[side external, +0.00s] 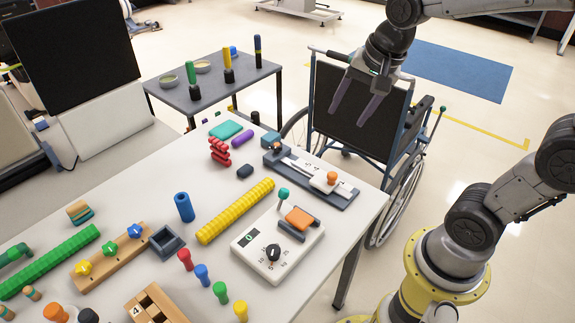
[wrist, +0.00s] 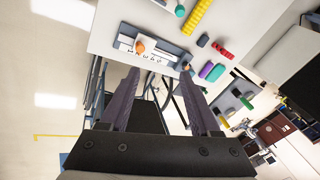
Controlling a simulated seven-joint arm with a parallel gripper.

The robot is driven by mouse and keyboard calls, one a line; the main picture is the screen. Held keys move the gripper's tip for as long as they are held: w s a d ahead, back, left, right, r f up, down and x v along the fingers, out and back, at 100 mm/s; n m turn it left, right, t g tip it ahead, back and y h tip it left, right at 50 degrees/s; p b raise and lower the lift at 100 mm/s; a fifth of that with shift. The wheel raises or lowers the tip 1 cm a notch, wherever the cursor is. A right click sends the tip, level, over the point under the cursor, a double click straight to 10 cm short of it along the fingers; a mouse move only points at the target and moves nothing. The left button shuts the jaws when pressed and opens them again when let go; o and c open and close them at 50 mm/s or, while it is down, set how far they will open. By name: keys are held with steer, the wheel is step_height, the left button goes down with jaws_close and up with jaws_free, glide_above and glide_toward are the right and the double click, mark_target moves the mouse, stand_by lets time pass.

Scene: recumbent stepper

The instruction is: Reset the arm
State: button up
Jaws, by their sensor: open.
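My gripper (side external: 357,97) hangs in the air in front of the wheelchair's dark back, above and beyond the table's far right corner. Its two purple-grey fingers are spread apart with nothing between them. In the wrist view my gripper (wrist: 160,98) shows the same open fingers, with the table edge beyond the tips. The rest of my arm rises out of the top right of the side view, so its full pose is hidden.
The white table (side external: 190,262) holds a slider board (side external: 310,176) with an orange knob, a control box (side external: 277,245), a yellow ribbed bar (side external: 236,211) and pegs. The wheelchair (side external: 337,110) stands beside the table. A grey side table (side external: 215,92) stands behind.

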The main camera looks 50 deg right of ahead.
steer(key=s+a+n+t, duration=0.1)
steer(key=s+a+n, duration=0.2)
steer(key=s+n, duration=0.9)
steer(key=shift+s+f+n+t, duration=0.2)
steer(key=shift+n+t, duration=0.1)
steer(key=shift+n, duration=0.4)
